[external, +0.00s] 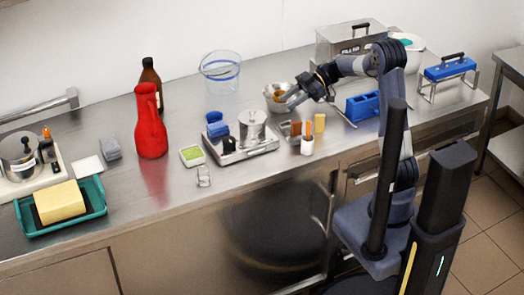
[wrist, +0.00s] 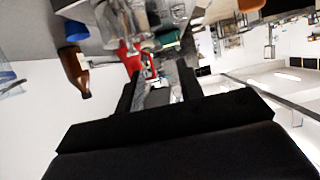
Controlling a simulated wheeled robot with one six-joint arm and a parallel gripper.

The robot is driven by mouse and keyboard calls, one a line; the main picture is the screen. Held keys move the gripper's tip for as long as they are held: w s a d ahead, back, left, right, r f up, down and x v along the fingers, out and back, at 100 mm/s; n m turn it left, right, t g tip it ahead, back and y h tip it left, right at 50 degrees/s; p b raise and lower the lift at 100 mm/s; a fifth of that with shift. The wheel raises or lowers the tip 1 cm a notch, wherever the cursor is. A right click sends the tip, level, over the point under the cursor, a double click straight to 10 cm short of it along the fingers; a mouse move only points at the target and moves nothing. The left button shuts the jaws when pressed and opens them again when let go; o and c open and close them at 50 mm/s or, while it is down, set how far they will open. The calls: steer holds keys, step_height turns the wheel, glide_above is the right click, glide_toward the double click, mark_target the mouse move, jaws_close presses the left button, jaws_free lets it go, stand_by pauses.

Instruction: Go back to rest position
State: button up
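My gripper (external: 292,100) is over the back right of the steel counter (external: 245,185), with its fingertips in front of or above a small metal bowl (external: 272,92); I cannot tell the exact height. In the wrist view my gripper (wrist: 158,82) has its two dark fingers apart, with nothing held between them. The red jug (wrist: 130,58) shows in the distance beyond the fingers. My arm is bent, with the forearm reaching left from the elbow.
The red jug (external: 151,130) and brown bottle (external: 151,78) stand left of centre. A scale with a metal pot (external: 252,127) and small containers sit in the middle. A blue block (external: 363,106) and a blue rack (external: 449,68) lie right. A teal tray (external: 93,185) is front left.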

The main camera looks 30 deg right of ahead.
steer(key=w+p, duration=0.4)
steer(key=w, duration=0.1)
steer(key=f, duration=1)
steer(key=shift+w+f, duration=0.1)
steer(key=shift+w, duration=0.1)
steer(key=b+v, duration=0.1)
steer(key=v, duration=0.4)
steer(key=shift+s+d+f, duration=0.1)
steer(key=shift+s, duration=0.05)
steer(key=shift+d+r, duration=0.35)
steer(key=shift+d, duration=0.25)
